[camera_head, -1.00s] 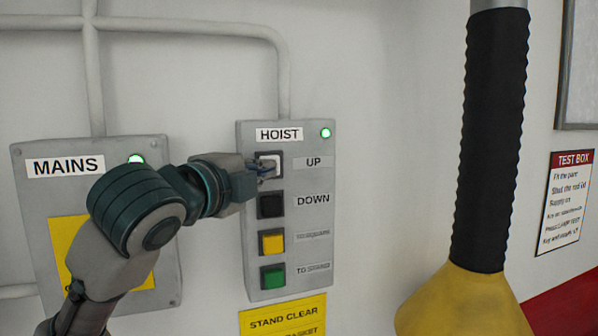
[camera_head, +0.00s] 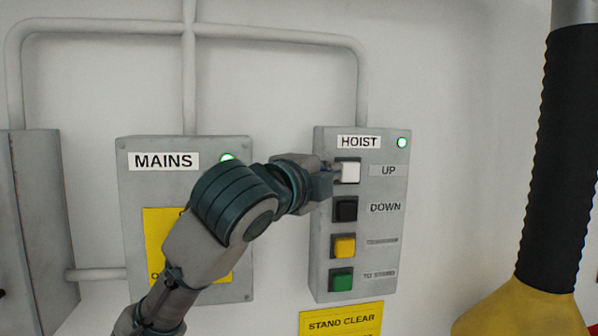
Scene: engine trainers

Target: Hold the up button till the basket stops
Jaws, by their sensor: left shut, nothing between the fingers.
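The grey HOIST panel (camera_head: 374,225) is on the wall, right of centre. Its white up button (camera_head: 350,172) is at the top, beside the label UP. My left gripper (camera_head: 337,172) is shut and empty, with its tips at the left edge of the up button. I cannot tell whether they press it. The black down button (camera_head: 346,209), the yellow button (camera_head: 344,246) and the green button (camera_head: 342,280) sit below. A green lamp (camera_head: 402,142) is lit on the panel. The basket and my right gripper are not in view.
The MAINS box (camera_head: 130,210) with a lit green lamp is behind my left arm. A black corrugated hose (camera_head: 566,150) with a yellow hood (camera_head: 530,314) hangs at the right. A yellow STAND CLEAR sign (camera_head: 341,319) is below the panel.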

